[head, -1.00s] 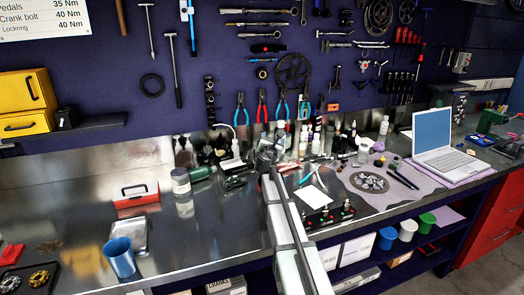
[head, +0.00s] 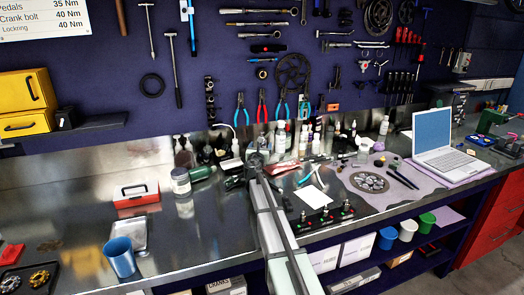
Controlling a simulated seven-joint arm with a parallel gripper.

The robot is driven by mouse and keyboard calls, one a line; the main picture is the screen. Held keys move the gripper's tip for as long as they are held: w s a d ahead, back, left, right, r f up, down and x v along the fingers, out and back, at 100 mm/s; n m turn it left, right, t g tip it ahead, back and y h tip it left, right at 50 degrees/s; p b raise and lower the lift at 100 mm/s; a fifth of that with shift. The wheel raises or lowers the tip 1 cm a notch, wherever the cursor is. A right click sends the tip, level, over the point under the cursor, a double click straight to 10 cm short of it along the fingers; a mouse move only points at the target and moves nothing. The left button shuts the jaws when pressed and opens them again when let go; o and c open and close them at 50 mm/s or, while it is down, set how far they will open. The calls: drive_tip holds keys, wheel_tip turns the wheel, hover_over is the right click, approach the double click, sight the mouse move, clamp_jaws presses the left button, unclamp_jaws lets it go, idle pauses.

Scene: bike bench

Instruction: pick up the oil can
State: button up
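My arm reaches from the bottom of the head view over the bench. My gripper (head: 256,162) is at its far end, in front of the crowd of bottles at the back; its fingers are hidden or too small to make out. I cannot single out the oil can. Small bottles and cans (head: 300,140) stand close together along the back of the bench. Dark pump-topped bottles (head: 184,153) stand left of my gripper. I see nothing held.
A red-and-white box (head: 136,194), blue cup (head: 119,257) and metal tray (head: 139,234) are further left. A laptop (head: 446,140) and chainring (head: 370,182) are right. Pliers (head: 262,106) hang behind.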

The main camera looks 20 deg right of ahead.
drive_tip(key=shift+x, duration=2.9)
drive_tip(key=c, duration=1.3)
